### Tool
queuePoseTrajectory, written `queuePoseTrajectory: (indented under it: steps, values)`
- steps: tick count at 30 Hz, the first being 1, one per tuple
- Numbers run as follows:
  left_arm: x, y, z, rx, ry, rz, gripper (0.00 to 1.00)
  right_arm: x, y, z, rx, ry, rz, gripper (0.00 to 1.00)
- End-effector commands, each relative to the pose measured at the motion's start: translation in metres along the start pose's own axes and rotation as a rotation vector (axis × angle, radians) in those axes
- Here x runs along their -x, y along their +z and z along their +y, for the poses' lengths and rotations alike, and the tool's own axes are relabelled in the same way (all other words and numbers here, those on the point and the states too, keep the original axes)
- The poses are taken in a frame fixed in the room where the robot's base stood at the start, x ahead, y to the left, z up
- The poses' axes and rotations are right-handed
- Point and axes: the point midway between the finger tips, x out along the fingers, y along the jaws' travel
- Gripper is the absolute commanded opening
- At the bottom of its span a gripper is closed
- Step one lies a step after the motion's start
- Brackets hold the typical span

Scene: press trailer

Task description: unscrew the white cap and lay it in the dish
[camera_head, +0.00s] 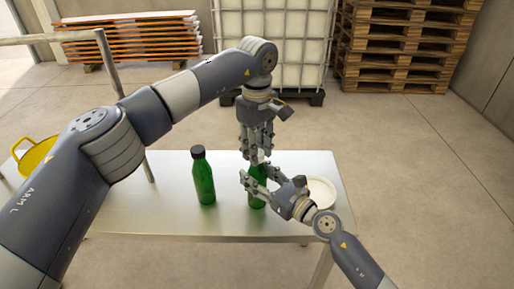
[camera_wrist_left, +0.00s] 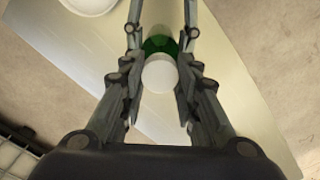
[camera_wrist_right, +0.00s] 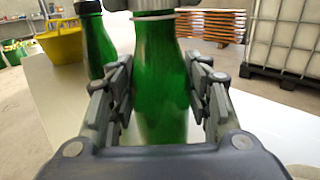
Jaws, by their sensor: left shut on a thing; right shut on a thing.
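A green bottle (camera_head: 257,200) stands upright on the table, and it fills the middle of the right wrist view (camera_wrist_right: 162,85). Its white cap (camera_wrist_left: 160,76) shows round from above in the left wrist view. My left gripper (camera_head: 257,154) points down from above and is shut on the cap, which its fingers mostly hide in the head view. My right gripper (camera_head: 259,181) comes in from the right, shut on the bottle's body below the cap. The white dish (camera_head: 322,192) lies on the table to the right, partly behind my right gripper.
A second green bottle with a dark cap (camera_head: 203,178) stands to the left. A yellow basket (camera_head: 38,157) is at the table's far left. The metal table (camera_head: 170,222) is bare at the front. A caged white tank (camera_head: 300,50) and pallets (camera_head: 405,45) stand behind.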

Motion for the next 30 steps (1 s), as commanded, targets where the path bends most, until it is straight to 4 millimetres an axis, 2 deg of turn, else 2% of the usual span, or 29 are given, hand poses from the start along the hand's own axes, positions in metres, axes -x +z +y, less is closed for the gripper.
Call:
queuePoseTrajectory:
  steps: [30]
  values:
    - [0.0013, 0.0004, 0.0005, 1.859, 0.001, 0.001, 0.01, 0.0001, -0.0003, -0.0003, 0.0, -0.001, 0.001, 0.0]
